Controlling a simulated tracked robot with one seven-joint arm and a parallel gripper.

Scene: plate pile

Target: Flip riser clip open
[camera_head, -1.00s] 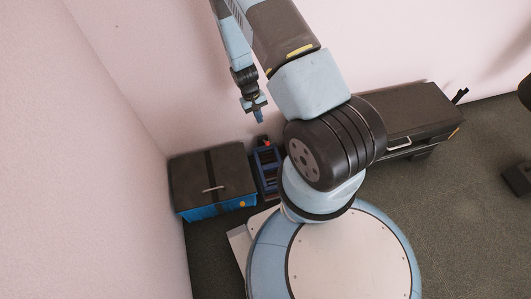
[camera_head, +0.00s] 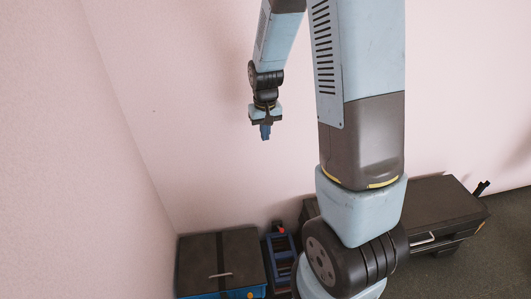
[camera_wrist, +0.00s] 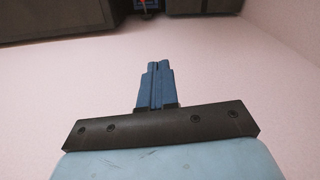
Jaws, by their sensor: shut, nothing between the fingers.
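My gripper (camera_head: 265,133) hangs in the air in front of the pink wall, with its blue fingers pointing down. In the wrist view the blue fingers (camera_wrist: 158,70) lie together, shut and empty. A blue frame-like rack (camera_head: 281,258) stands on the floor below, between the black-lidded box and the dark cabinet. A small red part (camera_head: 281,230) shows at its top. I cannot make out a riser clip for certain at this size. The wrist view shows a bit of blue and red (camera_wrist: 146,4) at its top edge, well away from the fingers.
A box with a black lid (camera_head: 203,257) and blue sides stands left of the rack, by the wall corner. A low dark cabinet (camera_head: 447,205) with a handle stands to the right. My arm crosses the middle of the view. The air around my gripper is clear.

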